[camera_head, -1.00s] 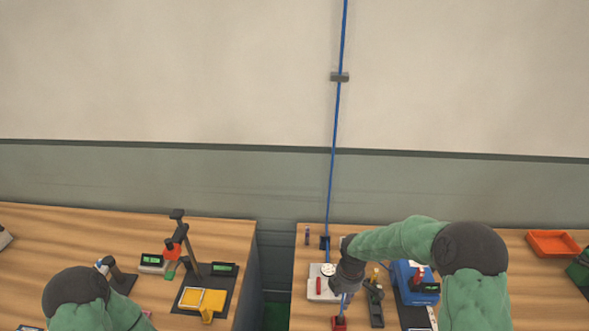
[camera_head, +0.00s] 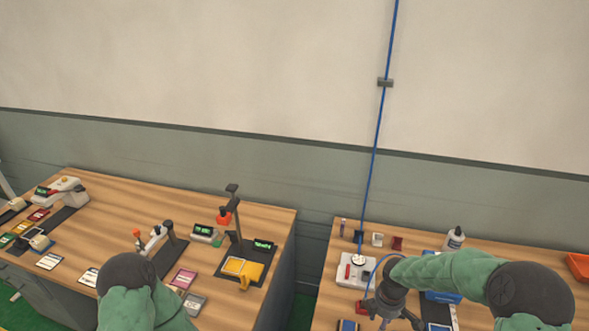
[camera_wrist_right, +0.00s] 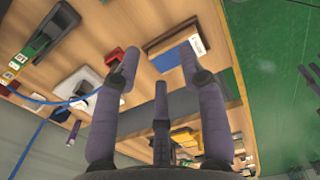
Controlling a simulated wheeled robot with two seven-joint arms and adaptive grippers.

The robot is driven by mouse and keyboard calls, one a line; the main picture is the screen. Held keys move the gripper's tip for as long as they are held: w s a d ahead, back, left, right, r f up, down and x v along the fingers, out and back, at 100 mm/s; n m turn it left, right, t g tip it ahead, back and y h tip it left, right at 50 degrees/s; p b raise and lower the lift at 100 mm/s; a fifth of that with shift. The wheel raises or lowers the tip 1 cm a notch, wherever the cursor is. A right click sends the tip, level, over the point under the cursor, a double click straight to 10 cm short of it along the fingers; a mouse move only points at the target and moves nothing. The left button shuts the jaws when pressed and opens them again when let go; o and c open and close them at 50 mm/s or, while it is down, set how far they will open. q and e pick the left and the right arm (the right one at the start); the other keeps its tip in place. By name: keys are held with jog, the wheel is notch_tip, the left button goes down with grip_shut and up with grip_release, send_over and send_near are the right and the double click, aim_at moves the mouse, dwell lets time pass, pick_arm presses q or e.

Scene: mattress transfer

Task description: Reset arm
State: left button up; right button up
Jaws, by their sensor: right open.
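My right arm, in a green sleeve, reaches in from the right in the head view. Its dark gripper (camera_head: 392,318) points down over the right bench (camera_head: 505,258), in front of a white device (camera_head: 357,272). In the right wrist view the gripper (camera_wrist_right: 160,72) has its purple-grey fingers spread, with nothing between them. A blue and white flat item (camera_wrist_right: 178,58) lies on the wood beyond the fingertips, apart from them. My left arm (camera_head: 140,300) shows only as a dark joint and green sleeve at the lower left. Its gripper is out of sight.
A blue cable (camera_head: 378,130) hangs down the wall to the right bench. A white bottle (camera_head: 454,239) and orange tray (camera_head: 579,266) stand there. The left bench (camera_head: 130,200) holds a lamp-like stand (camera_head: 236,215), yellow tray (camera_head: 242,268) and several cards. A gap separates the benches.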

jog(key=s+a+f+m+y, duration=0.2)
jog(key=s+a+f+m, duration=0.5)
jog(key=s+f+m, duration=0.25)
jog(key=s+a+f+m+y, duration=0.2)
jog(key=s+a+f+m, duration=0.55)
jog(key=s, duration=0.35)
pick_arm(q)
notch_tip(320, 180, down, 11)
jog(key=b, duration=1.1)
pick_arm(e)
notch_tip(320, 180, down, 10)
jog(key=w+a, duration=0.1)
jog(key=shift+r, duration=0.15)
jog(key=shift+w+a, duration=0.1)
